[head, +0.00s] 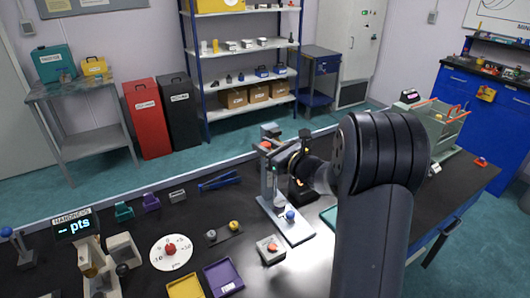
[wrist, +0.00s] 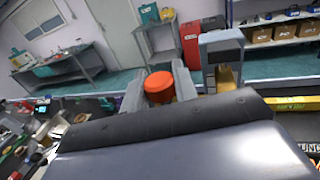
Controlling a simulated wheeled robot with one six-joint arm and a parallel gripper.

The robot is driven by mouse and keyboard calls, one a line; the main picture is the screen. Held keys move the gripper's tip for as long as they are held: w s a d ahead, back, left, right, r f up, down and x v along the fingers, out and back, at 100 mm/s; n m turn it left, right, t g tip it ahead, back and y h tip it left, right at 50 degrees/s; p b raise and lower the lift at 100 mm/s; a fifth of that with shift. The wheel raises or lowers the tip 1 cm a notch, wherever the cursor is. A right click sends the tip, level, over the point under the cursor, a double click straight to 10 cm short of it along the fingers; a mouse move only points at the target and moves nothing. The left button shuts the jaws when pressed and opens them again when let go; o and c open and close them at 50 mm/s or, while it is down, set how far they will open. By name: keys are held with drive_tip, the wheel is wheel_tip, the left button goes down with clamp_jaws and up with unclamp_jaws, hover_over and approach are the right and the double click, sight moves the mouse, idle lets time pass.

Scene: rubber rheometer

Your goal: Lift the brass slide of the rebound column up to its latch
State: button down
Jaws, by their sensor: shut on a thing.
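The rebound column (head: 269,178) is a narrow grey upright on a pale base plate (head: 290,225), at the middle of the bench in the head view. My gripper (head: 283,160) is beside its upper part, and my wrist hides some of it. In the wrist view, my gripper (wrist: 159,90) has its two grey fingers on either side of an orange-red round knob (wrist: 158,84) and is shut on it. Just right of the fingers stands a grey frame (wrist: 222,48) with a brass-coloured piece (wrist: 228,77) in it. Whether the knob belongs to the brass slide cannot be told; the latch is not clear.
A blue ball (head: 290,215) is on the base plate. Blue tongs (head: 218,181), a round white dial (head: 171,253) and yellow and purple trays lie to the left.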

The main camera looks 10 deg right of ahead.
drive_tip(key=shift+r, duration=0.3)
drive_tip(key=c, duration=1.1)
unclamp_jaws()
drive_tip(key=shift+f, duration=0.1)
drive_tip(key=b+v, duration=0.3)
drive_tip(key=v, duration=0.7)
drive_tip(key=shift+s+d, duration=0.15)
drive_tip(key=shift+s, duration=0.2)
drive_tip(key=shift+w, duration=0.1)
drive_tip(key=p+x, duration=0.3)
drive_tip(key=x, duration=0.7)
drive_tip(key=shift+w+a, duration=0.2)
drive_tip(key=shift+w, duration=0.1)
drive_tip(key=shift+f, duration=0.45)
